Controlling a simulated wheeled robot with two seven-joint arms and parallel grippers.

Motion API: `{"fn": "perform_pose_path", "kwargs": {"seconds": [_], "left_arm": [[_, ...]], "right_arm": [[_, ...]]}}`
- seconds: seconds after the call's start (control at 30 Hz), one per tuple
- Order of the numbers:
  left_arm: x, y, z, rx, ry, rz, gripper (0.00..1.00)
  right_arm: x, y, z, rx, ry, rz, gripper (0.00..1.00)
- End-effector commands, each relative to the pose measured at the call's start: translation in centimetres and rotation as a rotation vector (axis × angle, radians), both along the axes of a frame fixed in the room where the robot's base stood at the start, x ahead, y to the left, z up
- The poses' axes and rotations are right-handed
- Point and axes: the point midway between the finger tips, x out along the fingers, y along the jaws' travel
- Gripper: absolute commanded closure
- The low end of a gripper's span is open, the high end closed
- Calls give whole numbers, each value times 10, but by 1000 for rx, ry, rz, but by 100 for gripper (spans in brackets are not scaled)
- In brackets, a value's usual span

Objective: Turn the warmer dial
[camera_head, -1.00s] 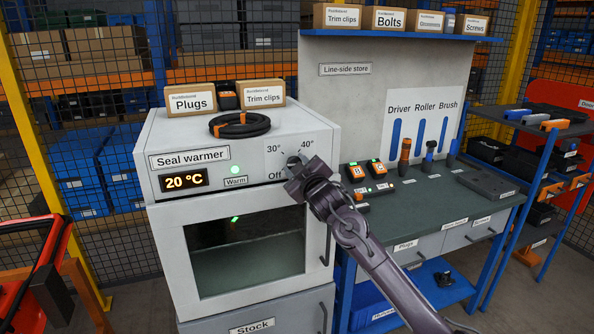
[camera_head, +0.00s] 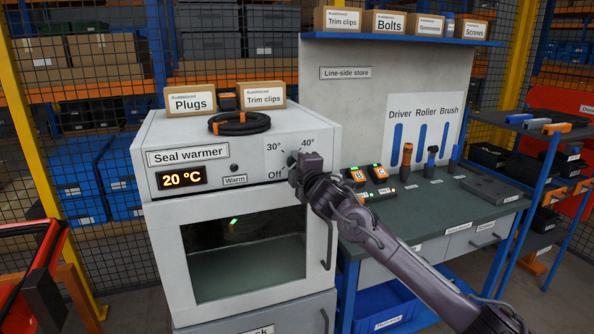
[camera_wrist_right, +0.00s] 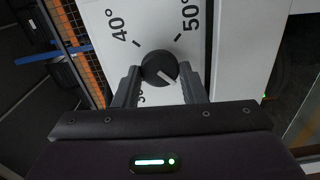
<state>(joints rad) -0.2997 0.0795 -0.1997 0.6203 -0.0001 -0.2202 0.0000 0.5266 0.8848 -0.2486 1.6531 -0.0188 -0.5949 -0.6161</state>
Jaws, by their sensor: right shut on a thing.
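The seal warmer (camera_head: 160,140) is a white cabinet with a glass door, and its display (camera_head: 181,178) reads 20 °C. Its dial (camera_head: 292,160) is at the right of the panel, mostly hidden by my right gripper (camera_head: 298,170) in the head view. In the right wrist view the dial (camera_wrist_right: 159,67) is a round black knob with a white pointer line toward the lower right, among 40° and 50° marks. The fingers of my right gripper (camera_wrist_right: 158,78) are shut on it, one on each side. The lamp (camera_head: 234,168) above "Warm" is dark. My left gripper is not in view.
A black ring (camera_head: 240,123) and boxes of plugs (camera_head: 191,101) and trim clips (camera_head: 262,95) sit on the warmer. A green-topped bench (camera_head: 430,205) with tools stands to the right. A red frame (camera_head: 40,260) is at the left edge.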

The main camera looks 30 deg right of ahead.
Motion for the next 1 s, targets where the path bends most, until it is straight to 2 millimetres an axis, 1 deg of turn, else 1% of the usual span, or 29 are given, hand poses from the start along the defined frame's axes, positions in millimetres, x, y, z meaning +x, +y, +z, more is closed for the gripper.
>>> {"fn": "perform_pose_path", "kwargs": {"seconds": [0.03,0.3,0.7,0.73,0.87,1.0], "left_arm": [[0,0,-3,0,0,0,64],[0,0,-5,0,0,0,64],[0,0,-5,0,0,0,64],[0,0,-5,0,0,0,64],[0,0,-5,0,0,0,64],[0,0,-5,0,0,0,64]], "right_arm": [[0,0,-3,-18,9,-1,85],[0,0,-3,-71,22,0,85],[0,0,-2,-77,24,1,85],[0,0,-2,-77,24,1,60],[0,0,-2,-76,22,1,43],[0,0,-1,-74,20,1,42]]}}
